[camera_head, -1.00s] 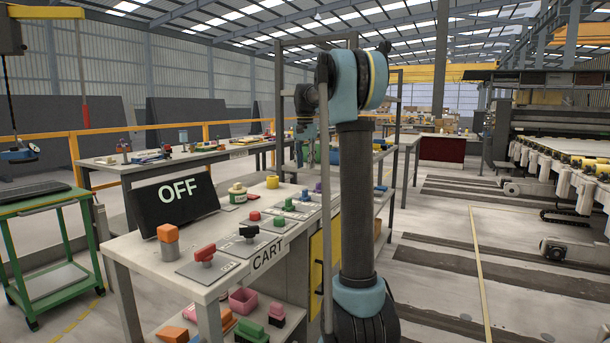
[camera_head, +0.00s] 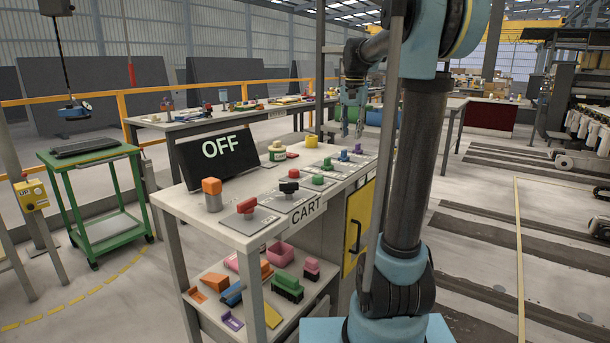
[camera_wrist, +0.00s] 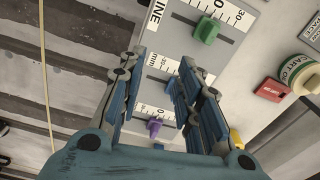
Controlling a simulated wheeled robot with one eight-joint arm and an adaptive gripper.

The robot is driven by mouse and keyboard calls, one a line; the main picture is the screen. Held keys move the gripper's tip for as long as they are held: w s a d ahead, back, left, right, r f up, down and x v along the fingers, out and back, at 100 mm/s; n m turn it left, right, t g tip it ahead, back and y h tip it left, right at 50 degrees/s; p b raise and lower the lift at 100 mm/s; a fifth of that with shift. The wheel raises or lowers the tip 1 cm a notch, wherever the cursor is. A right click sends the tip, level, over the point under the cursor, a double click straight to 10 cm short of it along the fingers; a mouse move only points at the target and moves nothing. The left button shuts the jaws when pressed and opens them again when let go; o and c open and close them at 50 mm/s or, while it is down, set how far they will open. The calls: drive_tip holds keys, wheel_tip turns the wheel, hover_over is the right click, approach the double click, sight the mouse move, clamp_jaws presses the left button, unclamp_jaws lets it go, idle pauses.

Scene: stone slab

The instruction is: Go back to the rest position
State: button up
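My gripper (camera_head: 350,118) is raised above the far part of the cart's top (camera_head: 238,230) in the head view, fingers pointing down. In the wrist view my gripper (camera_wrist: 158,75) has its two blue fingers spread apart, with nothing between the tips. Beneath it lie panels with a green knob (camera_wrist: 206,29) and a purple knob (camera_wrist: 154,127). My arm stands in the right half of the head view and hides part of the cart's far end.
The cart carries a screen reading OFF (camera_head: 218,150), an orange block (camera_head: 212,187), a red knob (camera_head: 246,205) and several others. A green trolley (camera_head: 93,165) stands left. A workbench (camera_head: 190,125) is behind.

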drive_tip(key=s+f+n, duration=0.1)
drive_tip(key=s+f, duration=0.2)
drive_tip(key=s, duration=0.3)
drive_tip(key=s+f+n+t, duration=0.1)
drive_tip(key=s+f, duration=0.3)
drive_tip(key=s, duration=0.3)
drive_tip(key=s+f+n, duration=0.1)
drive_tip(key=s+f, duration=0.2)
drive_tip(key=s, duration=0.3)
drive_tip(key=s+d+f+n, duration=0.1)
drive_tip(key=s+f+n, duration=0.1)
drive_tip(key=s+f, duration=1.3)
wheel_tip(320, 180, down, 2)
drive_tip(key=shift+s+d+f+n+t, duration=0.15)
drive_tip(key=shift+s+d+n+t, duration=0.1)
drive_tip(key=shift+s+n+t, duration=0.15)
drive_tip(key=shift+w, duration=0.1)
drive_tip(key=shift+w+f, duration=0.2)
drive_tip(key=shift+w, duration=0.25)
